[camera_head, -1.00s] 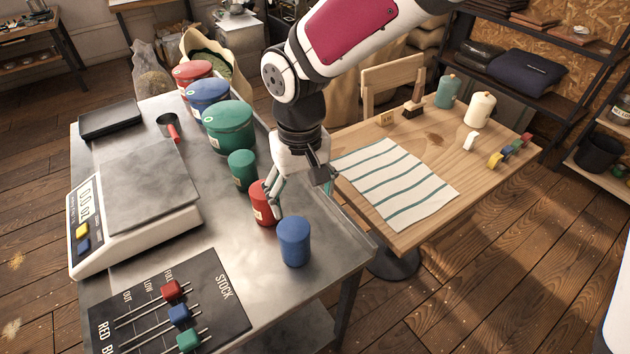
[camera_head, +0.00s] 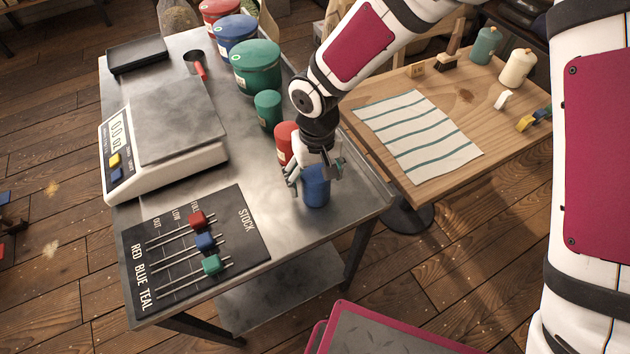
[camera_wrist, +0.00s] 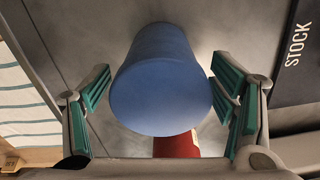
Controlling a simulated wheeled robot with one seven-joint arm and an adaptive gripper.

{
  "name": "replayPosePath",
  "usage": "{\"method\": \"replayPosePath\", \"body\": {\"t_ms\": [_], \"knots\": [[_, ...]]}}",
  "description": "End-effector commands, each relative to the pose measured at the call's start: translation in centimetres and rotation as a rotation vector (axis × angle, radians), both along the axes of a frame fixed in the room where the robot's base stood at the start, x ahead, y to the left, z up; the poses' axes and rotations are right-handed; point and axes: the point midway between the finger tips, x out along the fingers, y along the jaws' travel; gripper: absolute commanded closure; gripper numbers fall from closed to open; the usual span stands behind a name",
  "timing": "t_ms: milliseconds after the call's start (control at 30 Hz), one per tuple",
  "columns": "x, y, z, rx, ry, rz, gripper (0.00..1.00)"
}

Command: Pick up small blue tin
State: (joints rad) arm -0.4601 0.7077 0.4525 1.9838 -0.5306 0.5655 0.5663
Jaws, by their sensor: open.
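The small blue tin (camera_head: 317,192) stands upright near the right front edge of the steel table. My gripper (camera_head: 314,178) is over it, open, with fingers on either side of the tin's upper part. In the wrist view the blue tin (camera_wrist: 163,82) fills the middle, between the green-padded fingers of my gripper (camera_wrist: 163,105). A gap shows at the left finger; the right pad is very near the tin, and I cannot tell whether it touches. The tin's top is partly hidden by my gripper in the head view.
A small red tin (camera_head: 284,143) stands just behind the blue tin, with a small teal tin (camera_head: 268,108) beyond it. A scale (camera_head: 165,160) and a STOCK slider board (camera_head: 190,250) are to the left. A wooden table with a striped cloth (camera_head: 418,135) adjoins at right.

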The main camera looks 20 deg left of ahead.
Motion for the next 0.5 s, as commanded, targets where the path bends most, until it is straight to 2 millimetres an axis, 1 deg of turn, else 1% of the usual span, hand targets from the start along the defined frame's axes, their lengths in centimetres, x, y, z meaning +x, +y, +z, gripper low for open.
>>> {"method": "replayPosePath", "body": {"t_ms": [33,100,200,467,500], "knots": [[-0.4,0.0,-0.7,-0.003,0.003,0.001,0.22],[-0.2,0.0,-1.6,-0.001,0.002,0.001,0.22],[-0.2,0.0,-2.3,-0.001,0.001,-0.001,0.22],[-0.1,0.0,-2.5,0.001,-0.001,-0.001,0.22],[-0.1,0.0,-2.5,0.001,-0.001,-0.001,0.31]]}}
